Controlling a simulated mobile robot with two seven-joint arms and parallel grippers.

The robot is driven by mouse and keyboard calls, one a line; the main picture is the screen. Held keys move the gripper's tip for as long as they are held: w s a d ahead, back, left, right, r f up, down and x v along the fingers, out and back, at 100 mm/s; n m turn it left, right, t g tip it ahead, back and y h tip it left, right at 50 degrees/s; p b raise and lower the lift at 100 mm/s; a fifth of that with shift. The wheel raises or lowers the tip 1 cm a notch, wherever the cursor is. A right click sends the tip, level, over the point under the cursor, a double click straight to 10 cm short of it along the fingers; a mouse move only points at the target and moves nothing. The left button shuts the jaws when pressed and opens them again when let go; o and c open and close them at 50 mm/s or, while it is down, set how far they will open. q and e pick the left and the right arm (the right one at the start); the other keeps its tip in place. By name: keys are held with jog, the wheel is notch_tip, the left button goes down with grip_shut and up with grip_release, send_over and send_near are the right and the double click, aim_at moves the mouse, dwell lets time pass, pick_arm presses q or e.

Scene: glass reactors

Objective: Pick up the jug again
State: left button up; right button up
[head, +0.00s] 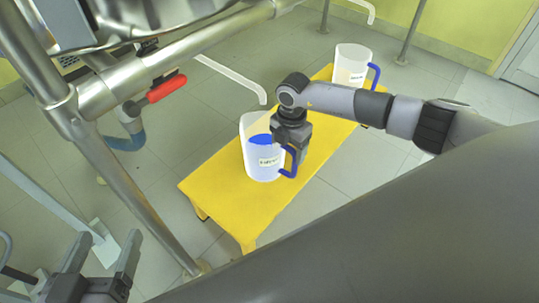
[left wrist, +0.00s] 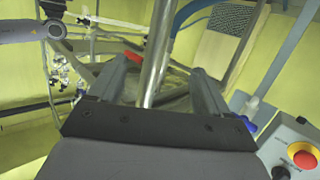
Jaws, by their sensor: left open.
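A whitish, see-through jug (head: 256,168) with a blue handle, blue contents and a label stands upright on a yellow bench (head: 225,205) in the head view. My right gripper (head: 296,160) points down at the jug's handle side, overlapping the handle. Its fingers are too small and hidden to tell whether they grip it. My left gripper (head: 102,262) is at the lower left of the head view, away from the jug, open and empty. In the left wrist view its open jaws (left wrist: 158,85) have a metal pole behind them.
A second jug (head: 350,66) with a blue handle stands at the bench's far end. Steel frame piping (head: 105,175) with a red valve handle (head: 166,88) is at left. A red button (left wrist: 304,158) shows in the left wrist view.

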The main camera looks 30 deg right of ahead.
jog(key=c, duration=1)
jog(key=shift+w+r, duration=0.1)
jog(key=shift+r, duration=0.05)
grip_shut()
